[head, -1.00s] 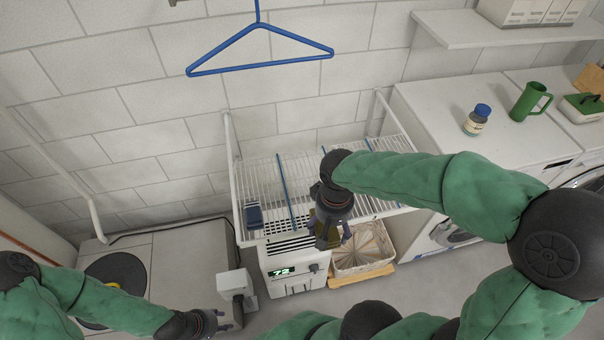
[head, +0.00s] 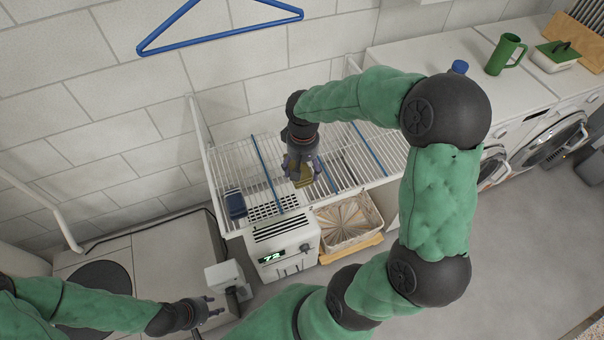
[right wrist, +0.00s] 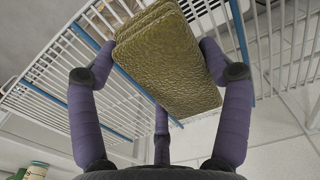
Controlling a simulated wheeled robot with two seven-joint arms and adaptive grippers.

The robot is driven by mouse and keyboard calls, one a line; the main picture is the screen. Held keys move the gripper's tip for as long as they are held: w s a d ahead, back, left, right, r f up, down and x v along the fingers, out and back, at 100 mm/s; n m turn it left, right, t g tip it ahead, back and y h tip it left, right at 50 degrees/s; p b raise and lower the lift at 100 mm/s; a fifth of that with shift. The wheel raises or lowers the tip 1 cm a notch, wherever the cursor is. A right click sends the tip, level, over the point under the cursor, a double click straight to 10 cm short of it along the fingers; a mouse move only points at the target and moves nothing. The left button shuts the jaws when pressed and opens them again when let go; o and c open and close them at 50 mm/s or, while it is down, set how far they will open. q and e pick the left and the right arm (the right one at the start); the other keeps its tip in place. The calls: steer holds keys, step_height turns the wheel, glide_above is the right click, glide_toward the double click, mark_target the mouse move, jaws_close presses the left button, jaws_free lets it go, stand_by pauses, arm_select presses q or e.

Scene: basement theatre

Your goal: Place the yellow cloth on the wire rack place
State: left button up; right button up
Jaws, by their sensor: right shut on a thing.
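The yellow cloth (right wrist: 170,65) is a folded olive-yellow pad between the fingers of my right gripper (right wrist: 160,75) in the right wrist view. In the head view my right gripper (head: 301,172) is over the middle of the white wire rack (head: 345,147), shut on the cloth (head: 303,177), which is partly hidden by the fingers. I cannot tell whether the cloth touches the rack. Blue bars divide the rack into sections. My left gripper (head: 214,308) is at the lower left, away from the rack, with its fingers apart and empty.
A dark blue item (head: 235,204) lies on the rack's left section. A white appliance with a display (head: 285,250) and a lined basket (head: 348,222) stand below. A blue hanger (head: 220,30) hangs above. A green mug (head: 505,53) stands on the machine at right.

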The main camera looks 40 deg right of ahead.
steer(key=shift+w+d+f+b, duration=0.25)
steer(key=shift+w+f, duration=0.15)
steer(key=shift+f, duration=0.15)
steer(key=shift+w+d+f+b, duration=0.1)
steer(key=shift+w+d+f, duration=0.2)
steer(key=shift+f, duration=0.25)
steer(key=shift+w+f+b, duration=0.15)
steer(key=shift+f+b, duration=0.4)
steer(key=shift+f, duration=1.1)
steer(key=shift+f, duration=0.2)
steer(key=o, duration=1.1)
steer(key=shift+r, duration=0.1)
step_height(320, 180, up, 12)
steer(key=p, duration=0.4)
steer(key=shift+r, duration=0.15)
